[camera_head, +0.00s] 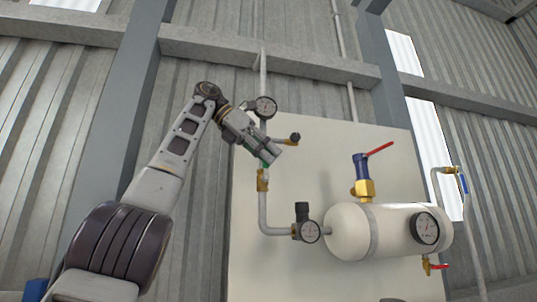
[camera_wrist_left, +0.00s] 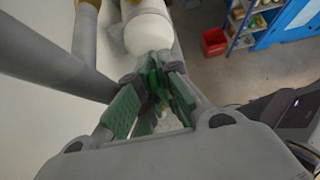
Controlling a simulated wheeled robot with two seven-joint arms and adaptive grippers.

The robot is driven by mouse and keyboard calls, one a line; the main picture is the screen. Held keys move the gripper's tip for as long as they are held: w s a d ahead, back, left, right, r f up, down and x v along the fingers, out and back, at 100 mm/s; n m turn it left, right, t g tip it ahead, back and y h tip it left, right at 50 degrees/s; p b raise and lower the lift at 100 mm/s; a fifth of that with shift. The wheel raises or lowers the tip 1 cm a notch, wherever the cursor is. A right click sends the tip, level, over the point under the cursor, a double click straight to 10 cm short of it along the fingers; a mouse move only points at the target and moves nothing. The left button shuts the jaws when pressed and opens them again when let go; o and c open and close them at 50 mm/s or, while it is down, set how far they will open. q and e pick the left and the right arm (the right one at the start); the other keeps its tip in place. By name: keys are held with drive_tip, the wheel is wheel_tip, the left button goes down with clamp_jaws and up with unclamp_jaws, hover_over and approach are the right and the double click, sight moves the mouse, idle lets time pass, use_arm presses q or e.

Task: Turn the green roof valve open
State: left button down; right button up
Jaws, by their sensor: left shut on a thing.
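My left gripper (camera_head: 268,152) reaches up to the pipework at the upper left of the pale panel. Its jaws are closed around the green valve (camera_wrist_left: 155,82), which shows as a dark green piece between the fingers in the left wrist view. My left gripper (camera_wrist_left: 158,72) has textured green pads there, so the valve's edges are hard to tell from them. In the head view the fingers hide most of the valve, and the handle's angle cannot be read. My right gripper is in neither view.
A white tank (camera_head: 390,231) with a gauge (camera_head: 425,228) sits lower right on the panel (camera_head: 320,150). A red-handled valve (camera_head: 364,165) stands on top of it. A round gauge (camera_head: 265,107) is close above my left gripper, and a regulator (camera_head: 304,222) is below.

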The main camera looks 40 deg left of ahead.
use_arm(q)
drive_tip(key=c, duration=1.7)
unclamp_jaws()
drive_tip(key=shift+o, duration=0.5)
drive_tip(key=shift+s+d+r, duration=0.1)
